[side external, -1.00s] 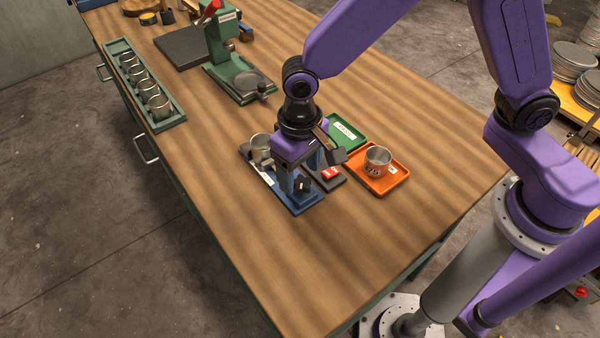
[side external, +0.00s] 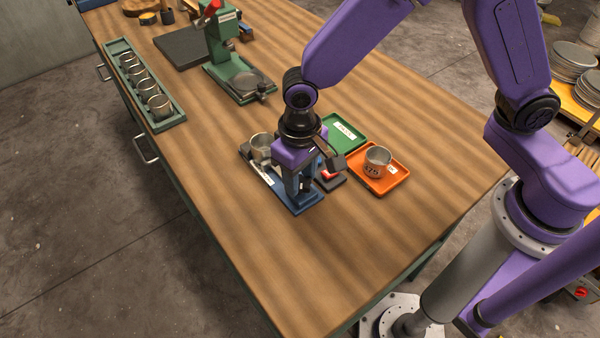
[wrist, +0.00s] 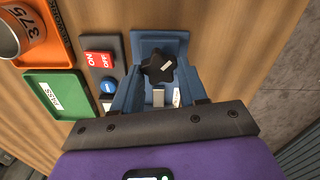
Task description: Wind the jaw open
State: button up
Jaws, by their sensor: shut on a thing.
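A blue fixture (side external: 256,175) stands on the bench, with a metal cup (side external: 260,146) at its far end. A black star-shaped knob (wrist: 158,66) sits at the fixture's near end, with a pale mark on top. My gripper (wrist: 157,72) points down over this end, and its two blue fingers are shut on the knob from both sides. In the side view my gripper (side external: 298,187) hides most of the knob. The jaw itself cannot be made out clearly behind the fingers.
A dark switch box with a red ON/OFF switch (wrist: 99,60) and blue button (wrist: 108,86) is beside the fixture. A green tray (side external: 345,133) and an orange tray (side external: 398,179) holding a cup (side external: 377,160) are close by. A green press (side external: 225,50) and cup rack (side external: 120,65) stand farther off.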

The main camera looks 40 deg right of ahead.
jog(key=n, duration=0.4)
jog(key=shift+a, duration=0.1)
jog(key=n, duration=0.3)
jog(key=shift+n, duration=0.3)
jog(key=n, duration=0.3)
jog(key=shift+s+a+n, duration=0.1)
jog(key=shift+n, duration=0.2)
jog(key=n, duration=0.4)
jog(key=shift+s+n, duration=0.1)
jog(key=shift+n, duration=0.2)
jog(key=n, duration=0.5)
jog(key=shift+s, duration=0.1)
jog(key=n, duration=0.5)
jog(key=shift+s+n, duration=0.1)
jog(key=shift+n, duration=0.3)
jog(key=o, duration=1.1)
jog(key=shift+c, duration=0.2)
